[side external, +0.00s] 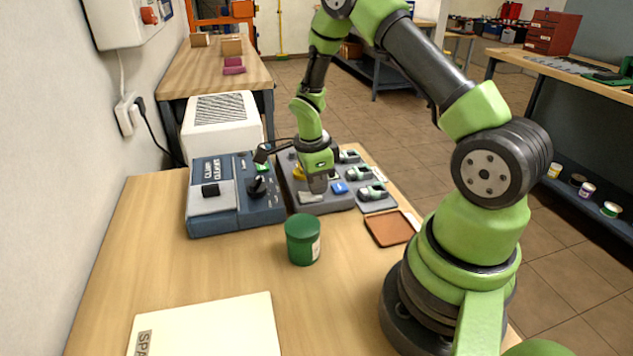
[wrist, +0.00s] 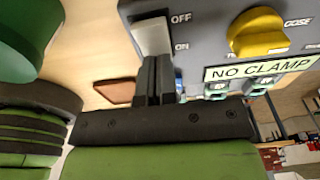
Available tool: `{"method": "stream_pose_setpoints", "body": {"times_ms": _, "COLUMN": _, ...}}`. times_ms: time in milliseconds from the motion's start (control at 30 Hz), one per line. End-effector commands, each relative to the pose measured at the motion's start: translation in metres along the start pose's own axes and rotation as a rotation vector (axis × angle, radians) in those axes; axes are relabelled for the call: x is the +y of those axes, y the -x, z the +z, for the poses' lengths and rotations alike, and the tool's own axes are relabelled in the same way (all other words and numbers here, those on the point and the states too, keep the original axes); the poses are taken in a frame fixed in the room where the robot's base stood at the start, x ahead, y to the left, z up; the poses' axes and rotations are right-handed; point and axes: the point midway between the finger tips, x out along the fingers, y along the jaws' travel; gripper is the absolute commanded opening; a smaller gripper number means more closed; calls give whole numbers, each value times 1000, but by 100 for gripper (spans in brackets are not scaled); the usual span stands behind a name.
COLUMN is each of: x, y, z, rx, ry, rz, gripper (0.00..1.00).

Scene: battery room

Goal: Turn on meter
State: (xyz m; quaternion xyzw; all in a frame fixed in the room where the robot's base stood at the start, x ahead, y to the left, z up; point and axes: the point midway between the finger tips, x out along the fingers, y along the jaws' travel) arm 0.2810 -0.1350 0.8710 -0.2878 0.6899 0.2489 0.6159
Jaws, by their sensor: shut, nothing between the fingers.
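A grey control panel (side external: 330,207) lies on the table, and its face also shows in the wrist view (wrist: 210,18). It carries a pale switch (wrist: 152,37) beside the words OFF and ON, a yellow knob (wrist: 258,33) and a NO CLAMP label (wrist: 262,67). The switch also shows in the side view (side external: 309,198). My gripper (side external: 317,188) points down over this panel. Its fingers (wrist: 154,72) are shut and empty, at the ON end of the switch. I cannot tell whether they touch it. Which device is the meter is not clearly marked.
A blue-grey box (side external: 237,219) with a black knob stands left of the panel. A green jar (side external: 303,240) stands in front, and a brown tray (side external: 391,228) lies to the right. A cream board (side external: 215,325) lies at the near edge.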

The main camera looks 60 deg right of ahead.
Motion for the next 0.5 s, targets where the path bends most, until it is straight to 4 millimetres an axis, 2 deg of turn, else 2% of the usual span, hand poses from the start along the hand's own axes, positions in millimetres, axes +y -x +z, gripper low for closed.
{"method": "stream_pose_setpoints", "body": {"times_ms": 33, "x": -1, "y": -12, "z": -4, "rx": 4, "ry": 4, "rz": 6, "gripper": 0}}
{"method": "stream_pose_setpoints", "body": {"times_ms": 267, "x": 1, "y": -11, "z": -2, "rx": 6, "ry": 8, "rz": 10, "gripper": 0}}
{"method": "stream_pose_setpoints", "body": {"times_ms": 500, "x": 3, "y": -5, "z": 9, "rx": 5, "ry": 10, "rz": 12, "gripper": 0}}
